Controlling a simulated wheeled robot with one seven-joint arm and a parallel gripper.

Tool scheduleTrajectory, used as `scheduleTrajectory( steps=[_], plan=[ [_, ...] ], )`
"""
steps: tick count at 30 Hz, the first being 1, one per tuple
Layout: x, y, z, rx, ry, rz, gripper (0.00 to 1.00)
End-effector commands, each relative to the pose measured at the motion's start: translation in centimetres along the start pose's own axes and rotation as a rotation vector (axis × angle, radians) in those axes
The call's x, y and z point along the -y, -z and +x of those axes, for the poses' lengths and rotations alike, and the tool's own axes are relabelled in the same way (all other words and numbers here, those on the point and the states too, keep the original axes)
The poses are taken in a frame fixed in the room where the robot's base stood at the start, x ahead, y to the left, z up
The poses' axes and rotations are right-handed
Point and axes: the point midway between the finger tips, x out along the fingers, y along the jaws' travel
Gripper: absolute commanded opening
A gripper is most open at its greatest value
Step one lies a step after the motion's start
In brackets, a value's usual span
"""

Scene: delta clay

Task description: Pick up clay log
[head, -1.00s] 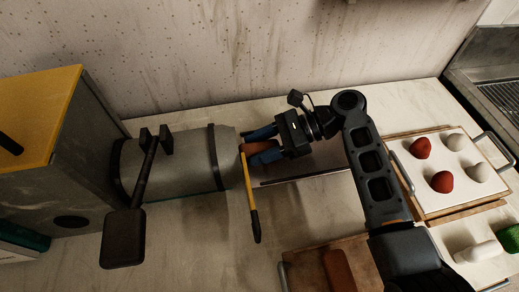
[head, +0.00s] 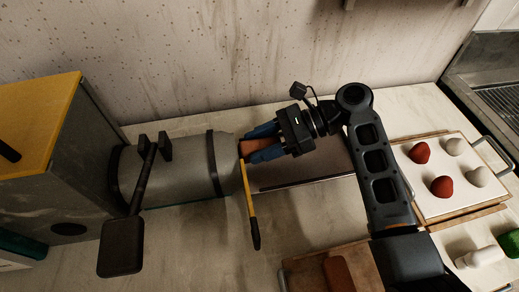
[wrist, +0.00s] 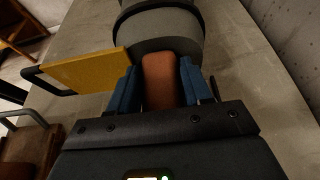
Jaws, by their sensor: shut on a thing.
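A reddish-brown clay log (wrist: 160,82) lies between the two blue fingers of my gripper (wrist: 160,90) in the wrist view. In the head view the clay log (head: 256,147) shows at the mouth of a grey cylindrical machine (head: 190,165). My gripper (head: 262,143) is shut on the log, with a finger along each side. The log's far end meets or sits just at the machine's mouth; I cannot tell how far inside it reaches.
A yellow plate with a black handle (head: 250,205) hangs at the machine's mouth. A dark lever with a square pad (head: 122,246) stands on its near side. A wooden tray (head: 305,272) holds another brown log (head: 340,275). A white tray (head: 445,206) at right holds red and white lumps.

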Motion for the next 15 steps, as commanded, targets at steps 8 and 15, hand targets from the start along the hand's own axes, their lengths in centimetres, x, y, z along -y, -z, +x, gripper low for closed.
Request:
scheduleTrajectory(
  steps=[8, 15],
  plan=[
    [0.1, -3.1, -2.5, 0.001, 0.005, 0.001, 0.06],
    [0.1, -0.8, -7.8, 0.001, 0.006, 0.001, 0.06]
  ],
)
